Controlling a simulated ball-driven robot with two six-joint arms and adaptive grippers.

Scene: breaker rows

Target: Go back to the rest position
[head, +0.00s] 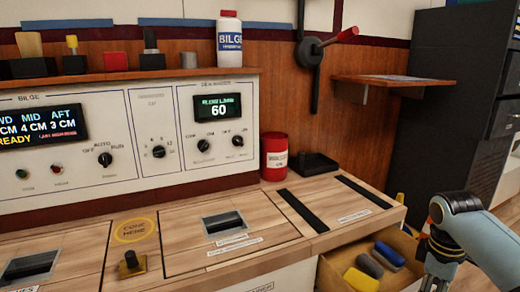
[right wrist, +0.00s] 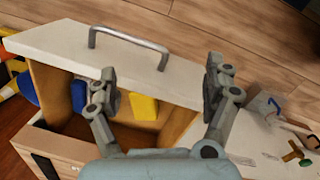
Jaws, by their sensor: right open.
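My right arm comes in at the right edge of the head view. Its gripper (head: 433,282) is partly cut off at the bottom, just right of an open drawer (head: 333,277). In the right wrist view my right gripper (right wrist: 164,78) has its two fingers spread wide with nothing between them. Behind them are the drawer's white front (right wrist: 70,45) and its metal handle (right wrist: 130,44). The fingers do not appear to hold the handle. My left gripper is not in view.
The drawer holds a yellow block (head: 361,280), a dark grey block (head: 370,263) and a blue block (head: 389,254). Above it is a wooden counter (head: 330,213) with a red can (head: 274,157). A control panel (head: 140,125) stands behind. A dark cabinet (head: 440,110) is at the right.

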